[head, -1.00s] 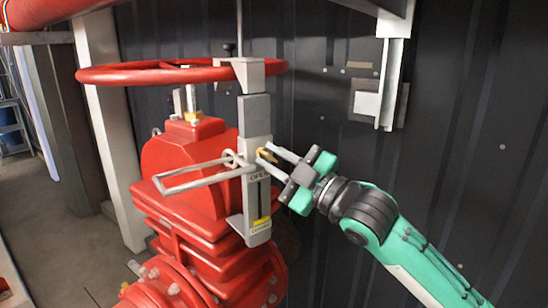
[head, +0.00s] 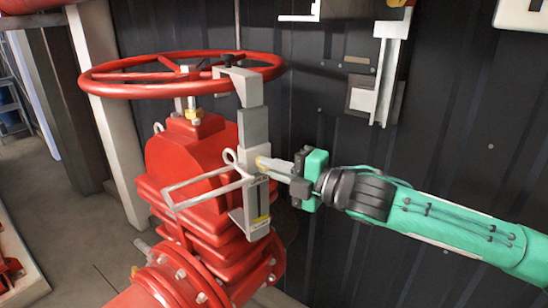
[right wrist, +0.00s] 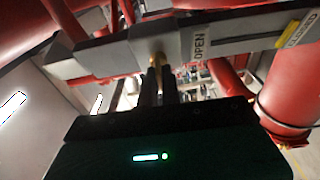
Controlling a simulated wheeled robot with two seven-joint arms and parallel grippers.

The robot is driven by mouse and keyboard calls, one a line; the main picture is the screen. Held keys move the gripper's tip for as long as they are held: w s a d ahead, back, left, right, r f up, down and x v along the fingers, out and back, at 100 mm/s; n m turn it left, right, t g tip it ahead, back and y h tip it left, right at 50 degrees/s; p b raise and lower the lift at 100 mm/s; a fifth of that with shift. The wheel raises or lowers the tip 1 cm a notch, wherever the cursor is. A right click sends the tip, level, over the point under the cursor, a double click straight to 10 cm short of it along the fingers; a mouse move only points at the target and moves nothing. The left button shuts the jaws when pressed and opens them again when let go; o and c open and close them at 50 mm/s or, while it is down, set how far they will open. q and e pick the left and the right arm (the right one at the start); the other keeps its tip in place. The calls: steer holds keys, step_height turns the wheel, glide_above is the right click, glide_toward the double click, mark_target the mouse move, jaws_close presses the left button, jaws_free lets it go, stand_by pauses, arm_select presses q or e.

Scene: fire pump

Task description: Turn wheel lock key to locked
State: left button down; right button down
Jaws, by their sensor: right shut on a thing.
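The wheel lock (head: 253,127) is a grey upright bar beside the red valve, with a bracket hooked over the red handwheel (head: 180,75). A small brass key (right wrist: 158,58) sits in the lock's side. My right gripper (head: 268,164) comes in from the right and is shut on the key. In the right wrist view its two dark fingers meet at the key, beside the "OPEN" label (right wrist: 200,44). A yellow "CLOSED" label (right wrist: 298,30) is farther along the bar. A grey wire loop handle (head: 205,190) sticks out left from the lock. My left gripper is not in view.
The red valve body (head: 190,160) stands under the wheel, with bolted flanges below. A dark corrugated wall (head: 320,110) is close behind. A white bracket (head: 385,75) hangs on the wall at the upper right. Open floor (head: 85,245) lies to the left.

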steer(key=shift+n, duration=0.3)
steer(key=c, duration=1.6)
jaws_free()
steer(key=shift+a, duration=0.15)
steer(key=b+v, duration=0.3)
steer(key=v, duration=1)
steer(key=shift+d, duration=0.4)
steer(key=shift+s, duration=0.15)
